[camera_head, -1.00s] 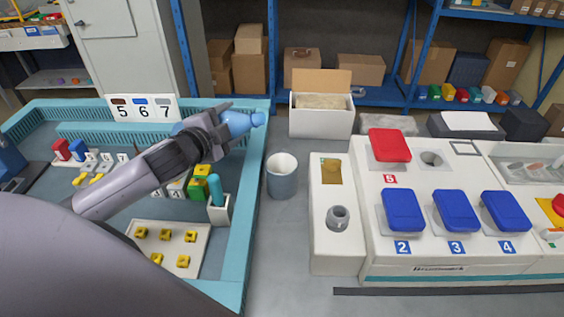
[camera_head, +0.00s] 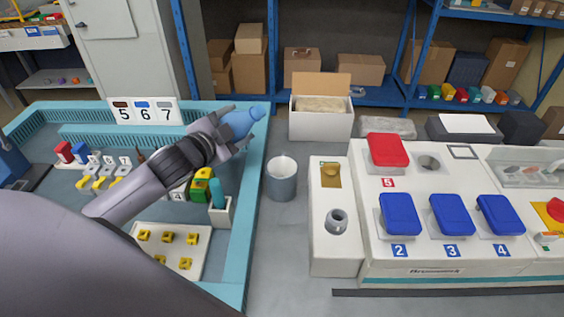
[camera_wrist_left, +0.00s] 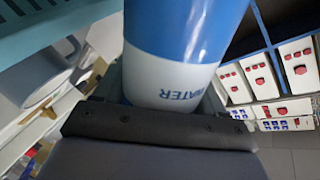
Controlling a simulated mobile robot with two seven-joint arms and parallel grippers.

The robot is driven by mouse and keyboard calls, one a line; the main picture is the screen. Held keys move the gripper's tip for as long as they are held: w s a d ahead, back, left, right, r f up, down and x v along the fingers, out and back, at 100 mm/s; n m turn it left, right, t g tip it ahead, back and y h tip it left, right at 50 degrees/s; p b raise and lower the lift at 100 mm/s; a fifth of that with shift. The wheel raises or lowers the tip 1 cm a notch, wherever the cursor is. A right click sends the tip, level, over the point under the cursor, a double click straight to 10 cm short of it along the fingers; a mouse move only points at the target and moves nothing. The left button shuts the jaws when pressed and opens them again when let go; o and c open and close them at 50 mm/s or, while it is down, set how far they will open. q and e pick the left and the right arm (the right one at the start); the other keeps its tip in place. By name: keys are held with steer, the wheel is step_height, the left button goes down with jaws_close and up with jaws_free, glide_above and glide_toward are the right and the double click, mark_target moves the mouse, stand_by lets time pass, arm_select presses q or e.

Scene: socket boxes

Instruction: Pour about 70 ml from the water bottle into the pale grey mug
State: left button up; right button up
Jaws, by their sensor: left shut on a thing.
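The blue water bottle (camera_head: 240,122) is held tilted over the right rim of the teal tray, its neck pointing right and up in the head view. My left gripper (camera_head: 228,124) is shut around its body. In the left wrist view the bottle (camera_wrist_left: 182,50) fills the top middle, with "WATER" on its white band. The pale grey mug (camera_head: 282,187) stands upright on the grey surface, right of the tray. The bottle's neck is behind and left of the mug in the picture, apart from it. No stream shows, and the mug's contents cannot be told. My right gripper is out of view.
The teal tray (camera_head: 257,177) holds colored blocks and a white holder (camera_head: 220,212) with a teal piece. A white box unit (camera_head: 323,240) stands close right of the mug, beside a panel with blue lids (camera_head: 400,214). An open carton (camera_head: 320,122) stands behind.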

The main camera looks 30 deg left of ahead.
arm_select(q)
steer(key=shift+w+d+r+n+p, duration=0.1)
steer(key=shift+d+r+n+p, duration=0.2)
steer(key=shift+r+n, duration=0.25)
steer(key=shift+d+r+n+p, duration=0.3)
steer(key=shift+r+n, duration=0.15)
steer(key=shift+r, duration=0.1)
steer(key=shift+f+n+t+h+b, duration=0.3)
steer(key=shift+f+n+h+b, duration=0.1)
steer(key=shift+f+n, duration=0.15)
steer(key=shift+r+n+p, duration=0.2)
steer(key=shift+n+p, duration=0.1)
steer(key=shift+n, duration=0.35)
steer(key=shift+r+n+t, duration=0.35)
steer(key=shift+n+t, duration=0.05)
steer(key=shift+n, duration=0.1)
step_height(320, 180, up, 6)
steer(key=shift+d+f+n+t+h, duration=0.1)
steer(key=shift+f+n+t+h, duration=0.05)
steer(key=shift+n, duration=0.4)
steer(key=shift+d+f+n+t+h, duration=0.1)
steer(key=shift+n+t+h, duration=0.05)
steer(key=shift+n, duration=0.4)
steer(key=shift+r+n, duration=0.6)
steer(key=shift+r, duration=0.25)
